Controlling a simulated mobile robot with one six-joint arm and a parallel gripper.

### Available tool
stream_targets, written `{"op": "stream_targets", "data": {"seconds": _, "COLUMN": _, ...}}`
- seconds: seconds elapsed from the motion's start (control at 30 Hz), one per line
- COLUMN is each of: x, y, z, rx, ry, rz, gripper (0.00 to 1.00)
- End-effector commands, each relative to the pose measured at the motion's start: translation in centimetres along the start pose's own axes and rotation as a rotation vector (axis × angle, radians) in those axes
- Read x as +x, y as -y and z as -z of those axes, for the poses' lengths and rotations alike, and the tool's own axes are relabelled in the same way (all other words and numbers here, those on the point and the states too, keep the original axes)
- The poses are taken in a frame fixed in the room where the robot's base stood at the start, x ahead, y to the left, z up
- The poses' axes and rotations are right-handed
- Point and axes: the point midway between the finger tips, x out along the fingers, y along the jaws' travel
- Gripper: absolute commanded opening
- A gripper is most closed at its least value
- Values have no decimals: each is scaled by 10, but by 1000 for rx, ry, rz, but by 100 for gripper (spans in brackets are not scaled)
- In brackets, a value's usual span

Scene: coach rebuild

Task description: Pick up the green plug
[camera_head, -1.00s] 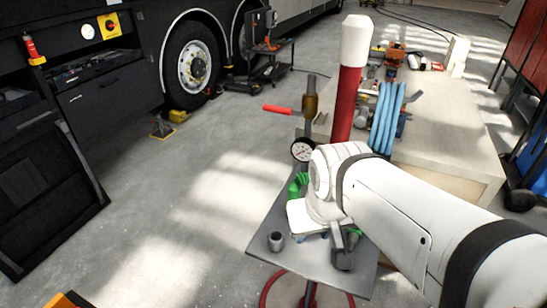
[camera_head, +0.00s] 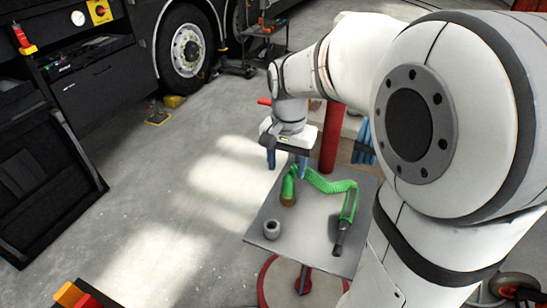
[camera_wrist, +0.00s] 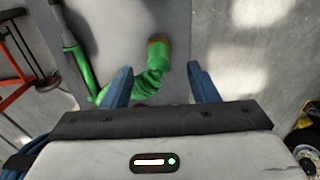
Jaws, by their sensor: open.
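The green plug (camera_head: 289,185) lies near the left side of a small grey table, with a brass-coloured end. A green coiled hose (camera_head: 330,184) runs from it to a dark-tipped piece (camera_head: 340,235) at the table's right. My gripper (camera_head: 286,173) is open, its blue fingers pointing down above the plug, empty. In the wrist view, the plug (camera_wrist: 153,72) shows between the two fingertips of my gripper (camera_wrist: 159,70), with its brass end reaching past them. I cannot tell the exact height gap.
A grey cup-like socket (camera_head: 272,229) stands at the grey table's (camera_head: 300,250) front left. A red post (camera_head: 331,138) rises behind the table, beside blue coiled hose (camera_head: 363,140). Open floor (camera_head: 190,220) lies to the left.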

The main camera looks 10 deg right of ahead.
Motion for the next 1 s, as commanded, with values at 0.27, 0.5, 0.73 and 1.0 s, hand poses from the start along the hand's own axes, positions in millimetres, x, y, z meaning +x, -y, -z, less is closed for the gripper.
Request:
{"op": "stream_targets", "data": {"seconds": 0.27, "x": 31, "y": -2, "z": 5, "rx": 2, "ry": 5, "rz": -3, "gripper": 54}}
{"op": "stream_targets", "data": {"seconds": 0.5, "x": 65, "y": -3, "z": 11, "rx": 0, "ry": 3, "rz": -2, "gripper": 54}}
{"op": "stream_targets", "data": {"seconds": 0.73, "x": 71, "y": -3, "z": 12, "rx": 0, "ry": 0, "rz": 1, "gripper": 54}}
{"op": "stream_targets", "data": {"seconds": 1.0, "x": 71, "y": -3, "z": 12, "rx": 1, "ry": 0, "rz": 1, "gripper": 38}}
